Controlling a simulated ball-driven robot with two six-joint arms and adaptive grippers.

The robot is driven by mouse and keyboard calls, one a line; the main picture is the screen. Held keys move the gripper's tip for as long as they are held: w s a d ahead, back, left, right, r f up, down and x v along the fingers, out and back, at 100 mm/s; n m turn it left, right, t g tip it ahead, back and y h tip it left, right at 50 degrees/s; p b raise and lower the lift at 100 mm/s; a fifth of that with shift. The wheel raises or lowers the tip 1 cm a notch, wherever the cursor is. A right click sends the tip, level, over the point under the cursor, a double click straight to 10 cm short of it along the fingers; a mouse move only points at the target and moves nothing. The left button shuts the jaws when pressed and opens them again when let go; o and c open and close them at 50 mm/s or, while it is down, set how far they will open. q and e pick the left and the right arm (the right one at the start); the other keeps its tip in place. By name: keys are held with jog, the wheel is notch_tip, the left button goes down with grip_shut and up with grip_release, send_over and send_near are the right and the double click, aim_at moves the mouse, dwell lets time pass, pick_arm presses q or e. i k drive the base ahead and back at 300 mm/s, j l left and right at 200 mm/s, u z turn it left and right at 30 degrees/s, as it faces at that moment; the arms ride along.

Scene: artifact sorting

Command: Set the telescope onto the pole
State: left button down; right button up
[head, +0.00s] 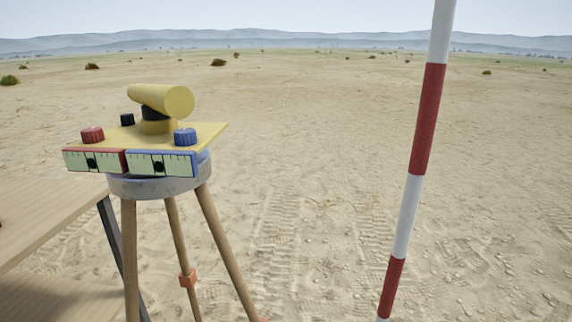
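The yellow telescope (161,99) sits on a yellow plate (208,134) on top of a wooden-legged tripod (172,187). Its round end faces right and toward me. The plate carries a red knob (92,135), a blue knob (185,137) and a small black knob (127,119). Two scales, one red-framed (94,161) and one blue-framed (161,163), hang at its front edge. The red and white pole (428,119) stands to the right, leaning slightly in the picture, apart from the tripod. Its top and foot are cut off. Neither of my grippers is in view.
A wooden table (50,215) with a dark metal leg (118,245) stands at the lower left, close to the tripod. Open sandy ground (310,190) lies between the tripod and the pole. Scattered shrubs are far off.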

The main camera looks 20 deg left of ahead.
aim_at(159, 102)
jog(key=u, duration=1.25)
